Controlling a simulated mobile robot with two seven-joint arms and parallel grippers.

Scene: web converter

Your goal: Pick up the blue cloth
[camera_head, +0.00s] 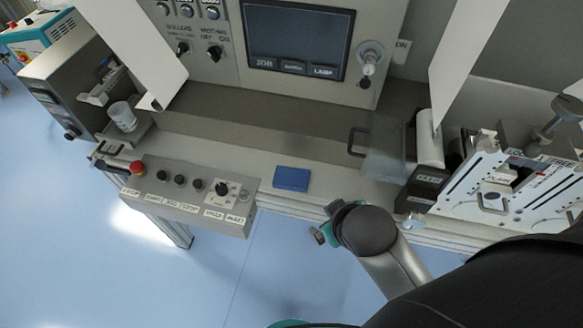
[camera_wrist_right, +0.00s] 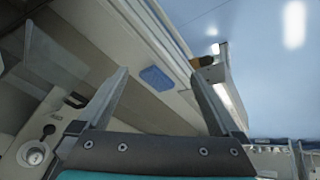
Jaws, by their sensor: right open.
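The blue cloth (camera_head: 291,179) is a small, flat, folded rectangle. It lies on the grey machine ledge, right of the control box, and nothing covers it. It also shows in the right wrist view (camera_wrist_right: 157,78), framed between the two fingers but beyond their tips. My right gripper (camera_head: 324,233) is in front of the ledge, to the lower right of the cloth and apart from it. Its fingers are spread with nothing between them. My left gripper is not in view.
The control box (camera_head: 195,192) with knobs and a red button (camera_head: 137,168) stands left of the cloth. A clear panel with a dark handle (camera_head: 355,141) and a white slotted plate (camera_head: 520,190) are to the right. The ledge around the cloth is clear.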

